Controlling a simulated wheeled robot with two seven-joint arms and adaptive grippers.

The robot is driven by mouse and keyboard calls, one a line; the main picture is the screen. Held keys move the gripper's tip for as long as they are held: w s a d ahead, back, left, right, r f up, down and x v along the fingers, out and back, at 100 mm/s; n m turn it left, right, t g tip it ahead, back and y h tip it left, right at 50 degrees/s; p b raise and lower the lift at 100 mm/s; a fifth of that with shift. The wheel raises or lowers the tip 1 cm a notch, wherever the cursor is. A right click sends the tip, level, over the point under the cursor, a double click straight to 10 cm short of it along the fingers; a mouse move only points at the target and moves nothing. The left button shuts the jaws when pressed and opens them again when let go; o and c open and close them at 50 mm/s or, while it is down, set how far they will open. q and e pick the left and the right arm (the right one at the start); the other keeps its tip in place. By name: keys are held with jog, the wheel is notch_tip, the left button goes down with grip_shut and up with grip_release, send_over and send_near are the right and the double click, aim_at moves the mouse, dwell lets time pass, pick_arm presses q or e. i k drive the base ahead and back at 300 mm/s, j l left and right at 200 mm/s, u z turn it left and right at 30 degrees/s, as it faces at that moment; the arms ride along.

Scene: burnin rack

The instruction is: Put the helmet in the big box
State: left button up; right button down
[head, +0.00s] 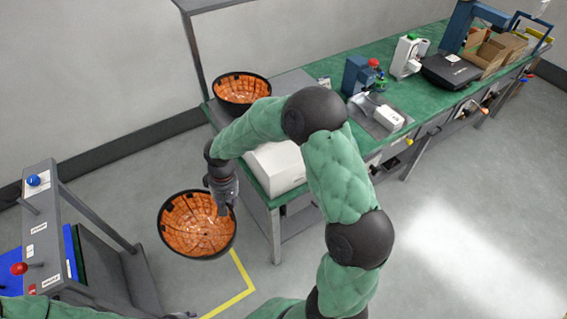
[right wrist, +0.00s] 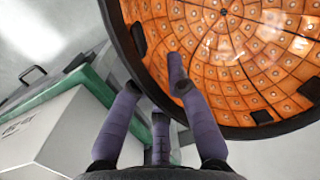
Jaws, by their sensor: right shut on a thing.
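A helmet (head: 198,228), a black shell with an orange, tiled lining dotted with small lights, hangs open side toward the camera, over the floor left of the bench end. My right gripper (head: 222,200) is shut on its rim at the upper right; in the right wrist view the fingers (right wrist: 165,95) overlap the rim of the helmet (right wrist: 232,45). A second helmet (head: 241,90) sits on the bench's far left corner. Open cardboard boxes (head: 490,52) stand at the bench's far right end.
A grey rack (head: 92,240) with red and blue knobs stands left. Floor at right is clear.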

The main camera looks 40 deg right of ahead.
aim_at(287, 161)
jog(key=l+u, duration=0.2)
jog(key=u, duration=0.3)
jog(key=k+l+u, duration=0.1)
jog(key=u, duration=0.35)
jog(key=k+l+u, duration=0.1)
jog(key=l+u, duration=0.15)
jog(key=u, duration=0.25)
jog(key=k+l+u, duration=0.25)
jog(key=k+l, duration=0.2)
jog(key=k+l+u, duration=0.25)
jog(key=k+l, duration=0.15)
jog(key=k+l+u, duration=0.25)
jog(key=k, duration=0.35)
